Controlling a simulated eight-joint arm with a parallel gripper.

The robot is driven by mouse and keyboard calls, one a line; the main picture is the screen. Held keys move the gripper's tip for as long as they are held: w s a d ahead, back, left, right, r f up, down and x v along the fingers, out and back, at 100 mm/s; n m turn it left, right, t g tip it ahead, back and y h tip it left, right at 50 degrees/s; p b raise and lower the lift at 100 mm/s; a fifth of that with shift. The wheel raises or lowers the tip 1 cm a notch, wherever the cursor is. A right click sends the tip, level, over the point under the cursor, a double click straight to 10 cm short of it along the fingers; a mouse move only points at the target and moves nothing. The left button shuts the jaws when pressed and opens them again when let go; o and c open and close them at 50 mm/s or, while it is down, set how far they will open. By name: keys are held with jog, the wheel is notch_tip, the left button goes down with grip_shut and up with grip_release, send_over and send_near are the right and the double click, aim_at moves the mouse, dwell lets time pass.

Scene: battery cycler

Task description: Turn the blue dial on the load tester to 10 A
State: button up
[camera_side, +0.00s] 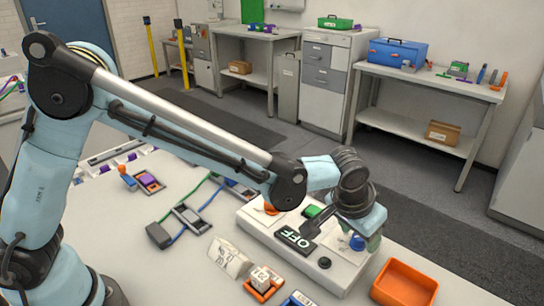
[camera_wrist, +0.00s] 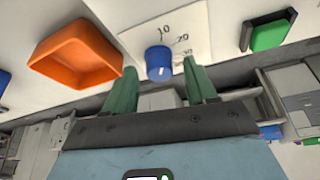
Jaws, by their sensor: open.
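The load tester (camera_side: 262,228) is a white box on the bench. Its blue dial (camera_side: 357,242) sits near its right end and also shows in the wrist view (camera_wrist: 160,64), beside a printed scale reading 10, 20 and 30. I cannot tell for sure which mark the dial points at. My gripper (camera_wrist: 161,72) has green fingers spread apart, one on each side of the dial in the wrist picture. Contact with the dial is not clear. In the side view my gripper (camera_side: 368,232) hangs over the dial and partly hides that end.
An orange tray (camera_side: 404,285) stands close to the right, also in the wrist view (camera_wrist: 76,56). A card (camera_side: 230,258) and cable-linked modules lie to the left.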

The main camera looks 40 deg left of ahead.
jog(key=shift+r, duration=0.1)
jog(key=v, duration=1.2)
jog(key=shift+a, duration=0.1)
jog(key=s+a+f+t, duration=0.1)
jog(key=s+a, duration=0.2)
jog(key=a, duration=0.5)
jog(key=s+a+n+t, duration=0.1)
jog(key=s+a, duration=0.3)
jog(key=a, duration=0.4)
jog(key=s+a+f+n+y, duration=0.1)
jog(key=s+a, duration=0.3)
jog(key=a, duration=0.5)
jog(key=shift+f+t, duration=0.35)
jog(key=shift+t, duration=0.05)
